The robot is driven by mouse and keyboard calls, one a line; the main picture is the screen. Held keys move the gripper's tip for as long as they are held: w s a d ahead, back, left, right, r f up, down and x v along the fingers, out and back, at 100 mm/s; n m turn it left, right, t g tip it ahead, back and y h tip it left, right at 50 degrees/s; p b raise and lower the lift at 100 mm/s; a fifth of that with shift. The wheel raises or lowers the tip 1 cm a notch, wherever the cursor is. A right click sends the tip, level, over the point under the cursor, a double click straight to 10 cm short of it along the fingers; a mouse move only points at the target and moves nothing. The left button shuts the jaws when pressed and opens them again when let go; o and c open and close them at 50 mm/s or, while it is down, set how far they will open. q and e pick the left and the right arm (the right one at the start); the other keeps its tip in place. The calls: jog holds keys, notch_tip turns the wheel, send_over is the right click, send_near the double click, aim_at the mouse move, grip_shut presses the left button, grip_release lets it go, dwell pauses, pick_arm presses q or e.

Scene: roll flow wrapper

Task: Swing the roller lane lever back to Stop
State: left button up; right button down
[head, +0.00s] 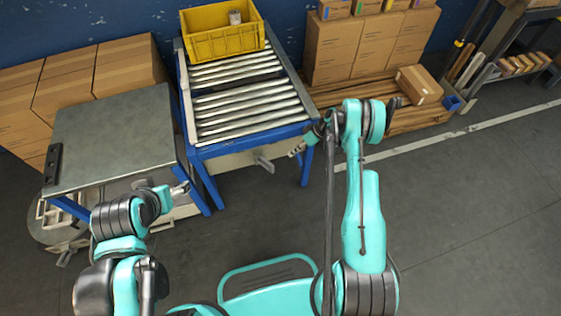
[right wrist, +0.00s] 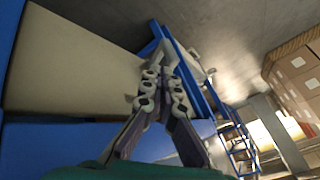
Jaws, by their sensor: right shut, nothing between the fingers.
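The roller lane (head: 250,105) has a blue frame and bright metal rollers. A grey lever (head: 264,163) sticks out from the pale panel under its front edge. My right gripper (head: 297,150) is to the right of the lever, apart from it, near the lane's front right corner. In the right wrist view its fingers (right wrist: 165,75) are together and empty, in front of the pale panel (right wrist: 75,65) and blue frame. I cannot clearly make out the lever there. My left gripper (head: 181,189) is by the grey table's right front leg; its fingers are too small to judge.
A yellow crate (head: 222,38) with a small container in it stands at the lane's far end. A grey-topped table (head: 112,135) stands left of the lane. Cardboard boxes (head: 365,45) are stacked behind. The floor at the right is clear.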

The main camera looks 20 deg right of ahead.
jog(key=b+x, duration=0.3)
jog(key=x, duration=0.7)
jog(key=shift+b, duration=0.4)
jog(key=shift+a, duration=0.1)
